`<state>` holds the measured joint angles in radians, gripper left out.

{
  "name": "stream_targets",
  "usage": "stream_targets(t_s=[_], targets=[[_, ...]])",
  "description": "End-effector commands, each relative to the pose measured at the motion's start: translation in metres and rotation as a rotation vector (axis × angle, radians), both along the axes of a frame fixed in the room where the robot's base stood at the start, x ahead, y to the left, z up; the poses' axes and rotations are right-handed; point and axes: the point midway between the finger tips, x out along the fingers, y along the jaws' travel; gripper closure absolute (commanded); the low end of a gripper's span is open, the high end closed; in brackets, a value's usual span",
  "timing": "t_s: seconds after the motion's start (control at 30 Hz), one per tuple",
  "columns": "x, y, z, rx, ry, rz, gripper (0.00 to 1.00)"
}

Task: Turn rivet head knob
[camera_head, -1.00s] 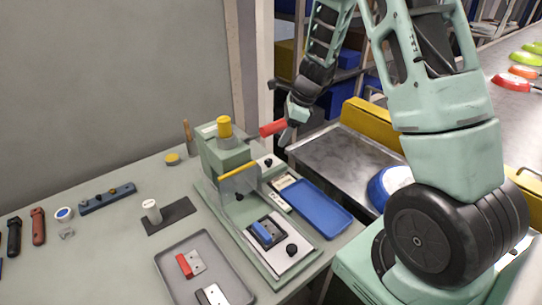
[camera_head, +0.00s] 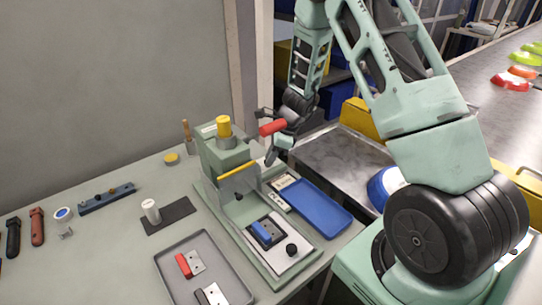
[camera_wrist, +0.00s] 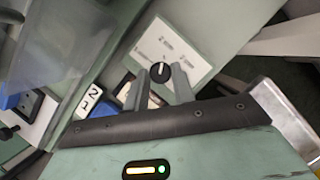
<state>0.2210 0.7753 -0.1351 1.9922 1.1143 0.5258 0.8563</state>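In the wrist view the rivet head knob (camera_wrist: 160,72) is a small black dial with a white pointer line on a white panel (camera_wrist: 178,50). My gripper (camera_wrist: 160,69) has its two grey fingers apart, one on each side of the knob. I cannot tell whether the fingers touch it. The knob is hidden behind the gripper there.
A blue tray (camera_head: 318,208) lies right of the press. A clear guard with a yellow edge (camera_head: 238,170) is at the press front. A grey tray (camera_head: 172,262) holds parts. A yellow cap (camera_head: 223,126) tops the press.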

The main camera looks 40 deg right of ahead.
Motion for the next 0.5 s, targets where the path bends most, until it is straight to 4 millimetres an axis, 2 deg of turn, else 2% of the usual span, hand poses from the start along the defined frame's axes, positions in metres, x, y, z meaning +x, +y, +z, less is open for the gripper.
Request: stream_targets(t_s=[0.03, 0.07, 0.5], targets=[[-0.0001, 0.0000, 0.0001, 0.000, 0.000, 0.000, 0.90], [-0.0001, 0.0000, 0.0001, 0.000, 0.000, 0.000, 0.98], [0.0003, -0.0003, 0.0009, 0.001, 0.000, 0.071, 0.98]])
